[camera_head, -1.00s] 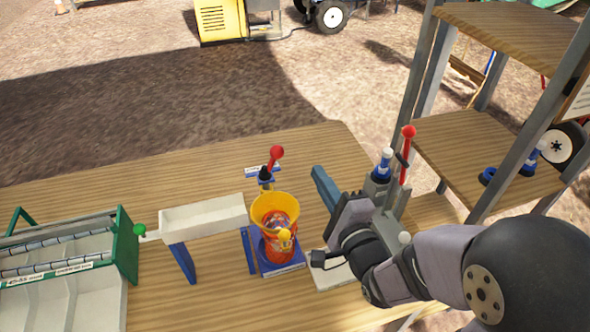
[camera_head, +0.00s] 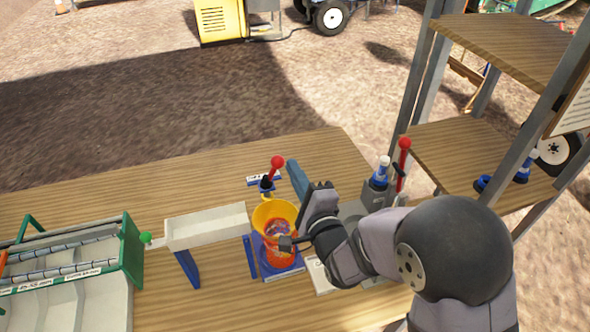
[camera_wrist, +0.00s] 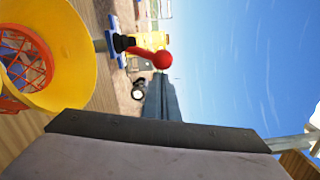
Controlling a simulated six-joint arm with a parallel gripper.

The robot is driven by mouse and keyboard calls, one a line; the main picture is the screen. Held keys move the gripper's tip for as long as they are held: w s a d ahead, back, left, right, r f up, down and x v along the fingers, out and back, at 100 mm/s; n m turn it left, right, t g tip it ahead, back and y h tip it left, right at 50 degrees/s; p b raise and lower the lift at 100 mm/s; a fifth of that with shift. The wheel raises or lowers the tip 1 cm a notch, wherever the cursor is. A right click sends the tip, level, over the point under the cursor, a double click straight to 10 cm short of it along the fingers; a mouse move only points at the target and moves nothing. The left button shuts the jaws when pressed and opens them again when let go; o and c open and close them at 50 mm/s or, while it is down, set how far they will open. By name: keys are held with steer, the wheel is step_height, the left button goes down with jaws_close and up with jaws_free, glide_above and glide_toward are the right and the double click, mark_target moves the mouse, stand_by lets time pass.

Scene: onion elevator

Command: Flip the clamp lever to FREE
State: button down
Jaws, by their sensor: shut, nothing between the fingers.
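A lever with a red ball knob (camera_head: 277,162) and a black collar stands on a small post behind the yellow funnel (camera_head: 272,212), beside a label too small to read. It also shows in the wrist view (camera_wrist: 162,60), leaning toward the right. My gripper (camera_head: 294,172) is shut and empty, with its blue-grey fingers just right of the knob; I cannot tell if they touch it. In the wrist view my gripper's fingers (camera_wrist: 162,98) lie below the knob. A second red-knobbed lever (camera_head: 404,145) stands upright at the right.
An orange basket (camera_head: 280,246) sits below the funnel. A beige trough (camera_head: 207,226) and a green-framed bin (camera_head: 128,262) stand to the left. A blue-and-white bottle-like part (camera_head: 381,174) is on the right, near the wooden shelf (camera_head: 470,150). The table behind the trough is clear.

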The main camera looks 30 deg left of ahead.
mark_target(276, 161)
steer(key=shift+s+a+r+n, duration=0.15)
steer(key=shift+s+r+n, duration=0.1)
steer(key=shift+n, duration=0.25)
steer(key=n+b, duration=0.1)
steer(key=s+a+r+n, duration=0.1)
steer(key=s+a+n+b, duration=0.1)
steer(key=n, duration=0.1)
steer(key=shift+r+b, duration=0.25)
steer(key=shift+b, duration=0.1)
steer(key=shift+s+a+r+n+h+b, duration=0.15)
steer(key=shift+s+a+n+b, duration=0.55)
steer(key=shift+n+b, duration=0.25)
steer(key=shift+s+a+r+n+h+b, duration=0.15)
steer(key=shift+s+a+n+b, duration=0.5)
steer(key=shift+n, duration=0.4)
